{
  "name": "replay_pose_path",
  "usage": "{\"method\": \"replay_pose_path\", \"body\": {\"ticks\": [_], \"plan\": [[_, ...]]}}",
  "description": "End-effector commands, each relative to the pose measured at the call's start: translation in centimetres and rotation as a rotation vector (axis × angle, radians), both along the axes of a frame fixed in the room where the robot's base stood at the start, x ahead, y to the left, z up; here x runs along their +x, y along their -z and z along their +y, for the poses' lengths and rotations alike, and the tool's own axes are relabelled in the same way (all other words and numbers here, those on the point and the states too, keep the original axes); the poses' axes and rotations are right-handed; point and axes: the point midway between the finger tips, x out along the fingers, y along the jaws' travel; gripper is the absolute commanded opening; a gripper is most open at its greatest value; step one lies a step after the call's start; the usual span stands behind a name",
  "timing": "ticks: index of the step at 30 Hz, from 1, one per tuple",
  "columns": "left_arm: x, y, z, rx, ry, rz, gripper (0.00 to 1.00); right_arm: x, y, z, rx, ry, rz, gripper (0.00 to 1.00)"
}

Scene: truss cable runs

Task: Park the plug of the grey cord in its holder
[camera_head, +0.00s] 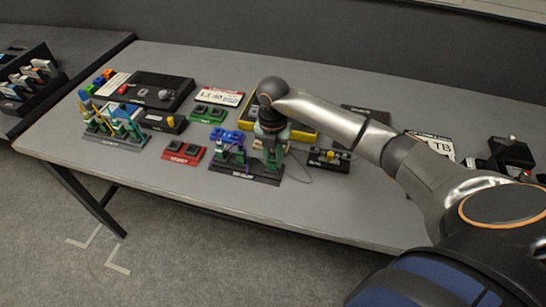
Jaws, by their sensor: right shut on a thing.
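My right gripper (270,146) reaches down from the right arm over the right end of a dark stand (246,172) with green posts. It is shut, apparently on the plug of the grey cord; the plug itself is hidden behind the hand and too small to make out. A thin grey cord (309,177) runs on the table just right of the stand, close to the gripper. I cannot tell which post is the plug's holder or whether the plug touches it. My left gripper is not in view.
Blue and purple pieces (228,139) stand on the same stand, left of the gripper. Another stand with yellow and blue cords (112,126) is at left. A red block (184,153) and a small black box (329,159) flank the stand. The table front is clear.

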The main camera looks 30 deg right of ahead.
Motion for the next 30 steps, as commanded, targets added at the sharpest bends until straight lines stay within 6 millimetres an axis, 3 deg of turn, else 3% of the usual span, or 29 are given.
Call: {"method": "replay_pose_path", "body": {"ticks": [11,12,21,30], "plan": [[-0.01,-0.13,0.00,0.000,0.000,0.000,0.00,0.02,0.09,-0.01,0.001,0.001,-0.001,0.00],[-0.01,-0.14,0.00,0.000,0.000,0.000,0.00,0.02,0.09,-0.01,0.001,0.001,-0.001,0.28],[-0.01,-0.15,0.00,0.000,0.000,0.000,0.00,0.00,0.10,0.00,0.000,0.000,0.000,0.61],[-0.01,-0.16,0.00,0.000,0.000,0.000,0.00,0.00,0.10,0.01,0.000,0.000,0.000,0.61]]}}
